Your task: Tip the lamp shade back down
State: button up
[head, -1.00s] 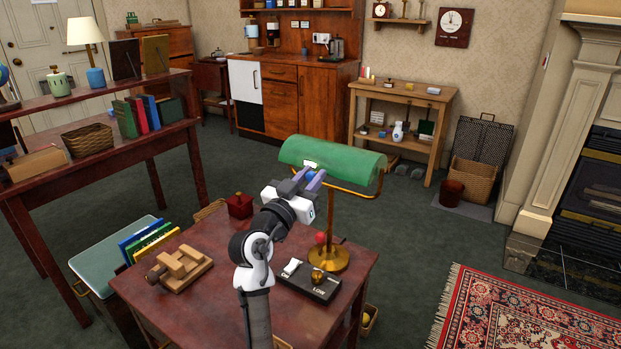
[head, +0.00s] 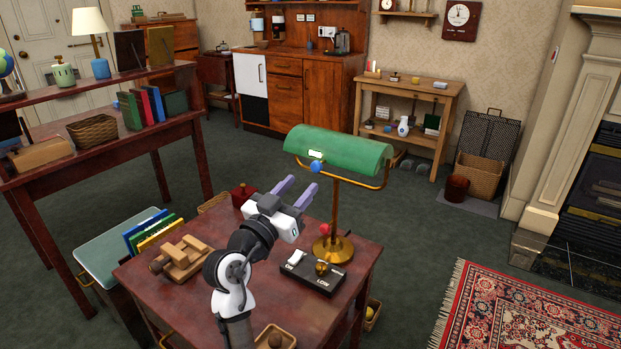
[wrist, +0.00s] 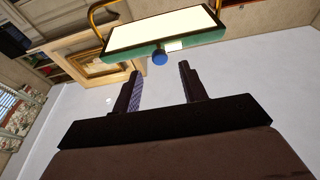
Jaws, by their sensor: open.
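The green lamp shade (head: 340,151) sits on a brass post and curved bracket above the small table, with a blue knob (head: 316,167) on its near lower edge. The lamp's brass base (head: 333,247) stands on the table. My gripper (head: 297,189) is open and empty, below and in front of the shade, apart from it. In the wrist view the shade's bright underside (wrist: 160,30) and the blue knob (wrist: 159,58) show beyond my two spread fingers (wrist: 158,82). Nothing lies between the fingers.
A dark control box (head: 312,273) with a white switch and brass knob lies before the lamp base. A tall desk stands at left.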

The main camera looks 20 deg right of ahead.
jog(key=v, duration=0.6)
jog(key=shift+s+a+b, duration=0.15)
jog(key=shift+b, duration=0.3)
